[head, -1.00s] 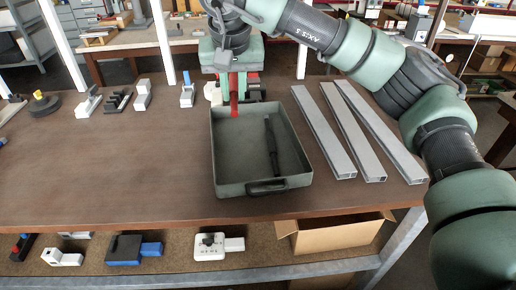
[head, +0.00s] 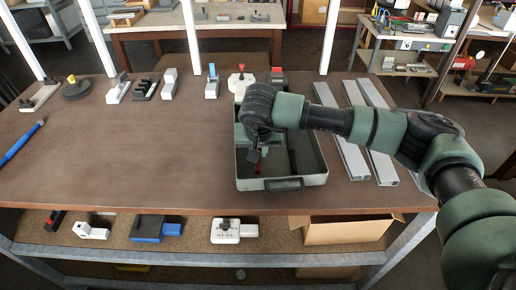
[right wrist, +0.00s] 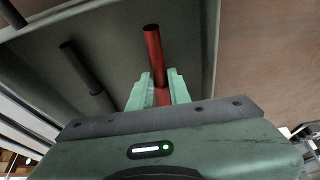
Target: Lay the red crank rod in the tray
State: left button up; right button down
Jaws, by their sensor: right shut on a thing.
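The grey-green tray (head: 308,182) stands on the brown bench. My right gripper (head: 254,156) is over the left part of the tray, shut on the red crank rod (head: 258,167). In the right wrist view the rod (right wrist: 152,44) sticks out from between the pale green fingers (right wrist: 160,90), with the tray behind it. I cannot tell whether the rod touches the tray floor. A dark rod (head: 293,161) lies in the tray to the right; it also shows in the right wrist view (right wrist: 82,70). My left gripper is not in view.
Several grey metal profiles (head: 352,158) lie right of the tray. Small fixtures, such as a white one with a red knob (head: 240,80), line the bench's back edge. A blue pen-like tool (head: 22,142) lies far left. The bench left of the tray is clear.

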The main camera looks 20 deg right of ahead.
jog(key=shift+f, duration=0.5)
jog(key=c, duration=1.3)
grip_release()
jog(key=b+v, duration=0.5)
jog(key=v, duration=0.7)
